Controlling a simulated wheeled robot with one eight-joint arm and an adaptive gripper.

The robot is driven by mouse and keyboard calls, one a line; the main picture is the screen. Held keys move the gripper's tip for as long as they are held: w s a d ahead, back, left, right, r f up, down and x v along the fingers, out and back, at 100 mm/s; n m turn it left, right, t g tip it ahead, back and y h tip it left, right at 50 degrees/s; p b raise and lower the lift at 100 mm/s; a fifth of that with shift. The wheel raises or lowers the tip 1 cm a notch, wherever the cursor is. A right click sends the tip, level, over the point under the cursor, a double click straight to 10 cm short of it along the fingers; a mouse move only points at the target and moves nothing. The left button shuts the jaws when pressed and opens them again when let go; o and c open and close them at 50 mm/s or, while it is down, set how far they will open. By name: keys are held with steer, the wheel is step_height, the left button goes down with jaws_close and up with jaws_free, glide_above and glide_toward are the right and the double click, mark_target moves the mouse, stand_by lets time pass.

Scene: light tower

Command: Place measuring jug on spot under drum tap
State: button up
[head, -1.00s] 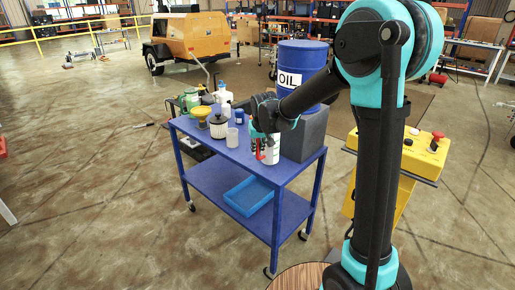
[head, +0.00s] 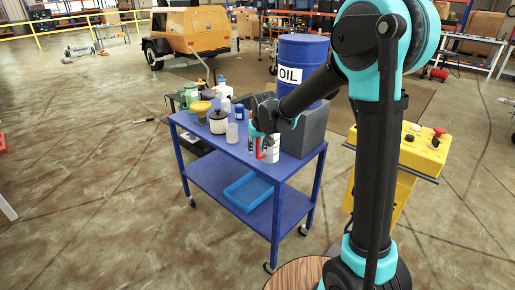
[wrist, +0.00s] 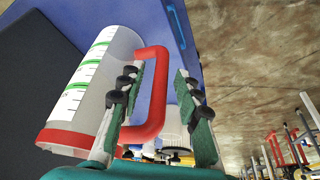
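The measuring jug (head: 272,153) is white and stands on the blue cart, beside the dark grey block under the oil drum (head: 303,58). In the wrist view the jug (wrist: 85,90) shows green marks, a red band at its near end and a red handle (wrist: 158,90). My gripper (wrist: 160,115) has its fingers apart; one finger is between the jug body and the handle bar, the other outside the bar with a gap. In the head view my gripper (head: 258,142) is at the handle side of the jug. The drum tap and the spot under it are not visible.
The blue cart's top (head: 218,152) also carries a grey cup (head: 232,133), a white ribbed filter (head: 218,122), a yellow funnel (head: 201,107) and several bottles close by. The dark block (head: 305,132) stands right of the jug. A yellow control box (head: 424,150) is further right.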

steer(key=v, duration=1.2)
steer(key=s+d+f+m, duration=0.1)
steer(key=s+d+f, duration=0.7)
steer(key=s+d, duration=0.3)
steer(key=s+d+f+m+h, duration=0.1)
steer(key=s+d+f+m, duration=0.1)
steer(key=s+d+f, duration=0.6)
steer(key=s+d, duration=0.4)
steer(key=d, duration=0.1)
steer(key=shift+d+f+m, duration=0.2)
steer(key=shift+d+m, duration=0.1)
steer(key=shift+c, duration=0.2)
